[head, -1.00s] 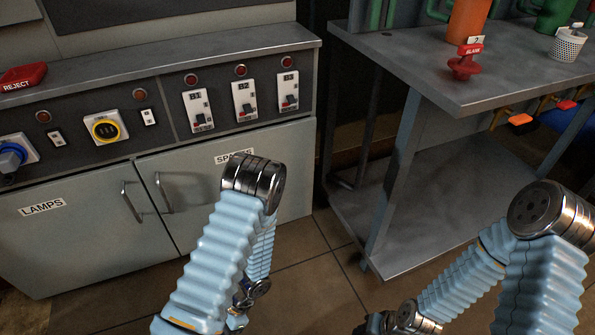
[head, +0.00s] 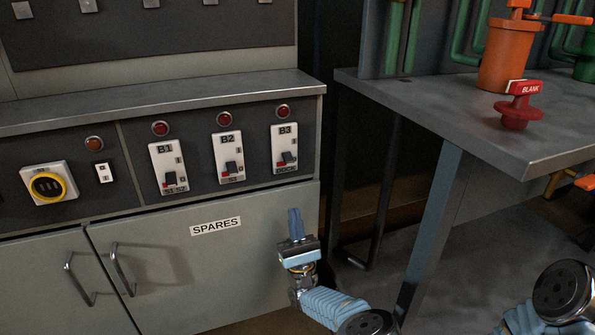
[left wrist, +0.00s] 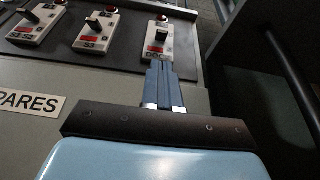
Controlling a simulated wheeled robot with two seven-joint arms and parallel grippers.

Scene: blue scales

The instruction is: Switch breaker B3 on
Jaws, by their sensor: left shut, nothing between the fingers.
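Breaker B3 (head: 284,149) is the rightmost of the white breaker plates on the dark panel strip. Its black lever (head: 289,157) sits low, towards the 0 mark, with a red strip at its lower left. My left gripper (head: 294,212) is shut and empty, its blue fingers pointing up, below B3 in front of the cabinet. In the left wrist view the shut fingertips (left wrist: 160,66) appear just under the B3 plate (left wrist: 158,37); whether they touch it I cannot tell. My right gripper is out of view.
Breakers B2 (head: 228,158) and B1 (head: 168,167) stand left of B3, with red lamps above. A grey ledge (head: 180,98) overhangs the panel. A metal bench (head: 440,97) with a red BLANK knob (head: 518,108) stands at the right, beyond a dark gap.

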